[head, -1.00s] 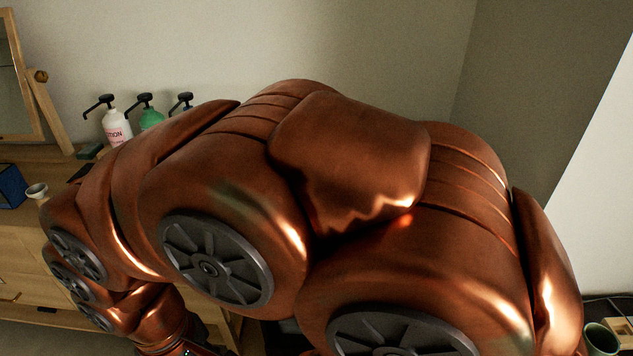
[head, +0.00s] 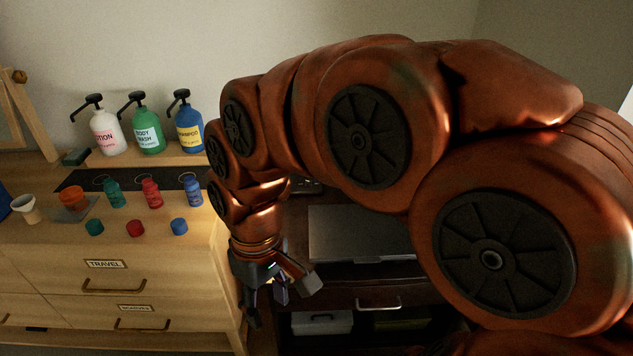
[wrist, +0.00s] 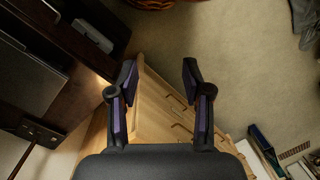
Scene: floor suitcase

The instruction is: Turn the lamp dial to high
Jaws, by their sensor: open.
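I cannot make out a lamp or its dial for certain in either view. My gripper (head: 281,300) hangs from my arm in front of the gap between the wooden dresser and the dark desk, pointing down. In the wrist view my gripper (wrist: 159,75) is open, with two purple-lined fingers apart and nothing between them. A small dark panel with round marks (wrist: 42,133) lies at the lower left of the wrist view; I cannot tell what it is. My arm hides much of the desk top in the head view.
The dresser (head: 130,245) holds pump bottles (head: 146,130), small coloured bottles, loose caps and an orange cup (head: 72,198). The dark desk (head: 340,280) carries a closed grey laptop-like slab (head: 350,235).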

